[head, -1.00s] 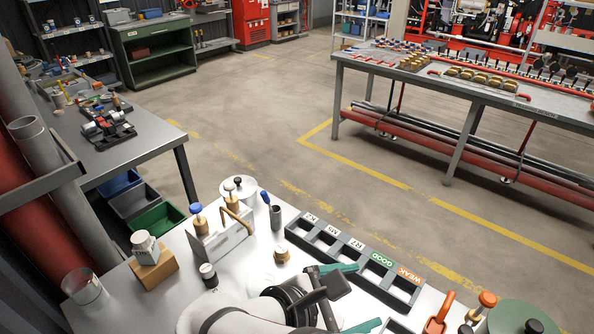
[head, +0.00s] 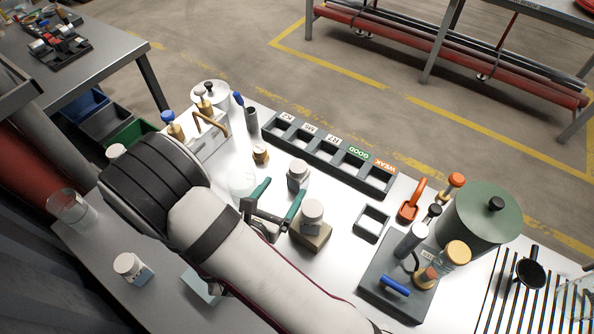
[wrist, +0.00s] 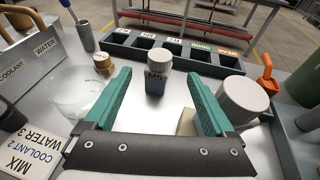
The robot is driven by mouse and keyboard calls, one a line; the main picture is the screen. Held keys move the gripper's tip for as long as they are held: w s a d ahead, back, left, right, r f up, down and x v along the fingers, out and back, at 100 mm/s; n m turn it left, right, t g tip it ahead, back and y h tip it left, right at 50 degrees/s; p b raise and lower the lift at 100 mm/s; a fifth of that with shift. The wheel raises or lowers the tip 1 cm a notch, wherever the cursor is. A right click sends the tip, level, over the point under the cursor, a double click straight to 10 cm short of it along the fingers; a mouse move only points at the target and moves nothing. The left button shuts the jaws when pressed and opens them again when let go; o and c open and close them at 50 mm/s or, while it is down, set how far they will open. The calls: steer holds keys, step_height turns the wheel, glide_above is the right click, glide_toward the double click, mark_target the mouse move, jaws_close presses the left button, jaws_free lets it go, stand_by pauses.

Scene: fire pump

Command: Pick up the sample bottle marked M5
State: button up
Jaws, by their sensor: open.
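A sample bottle (wrist: 156,82) with a pale grey cap and a dark label stands upright in the wrist view; its small marking seems to read M5. It shows in the head view (head: 298,177) too, just beyond my gripper (head: 279,191). My gripper is open, with its two green fingers apart and nothing held between them. In the wrist view the bottle lies ahead, between the fingers' lines, nearer the left finger.
Another capped bottle (head: 312,212) stands on a brown block close to my right finger. A dark rack (head: 325,160) with labelled, empty-looking slots runs along the far edge. A clear round vessel (wrist: 82,95) is left of my gripper. A green cylinder (head: 480,222) stands at right.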

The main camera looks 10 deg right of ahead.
mark_target(296, 169)
steer(key=x, duration=1)
steer(key=shift+f, duration=0.1)
jaws_close()
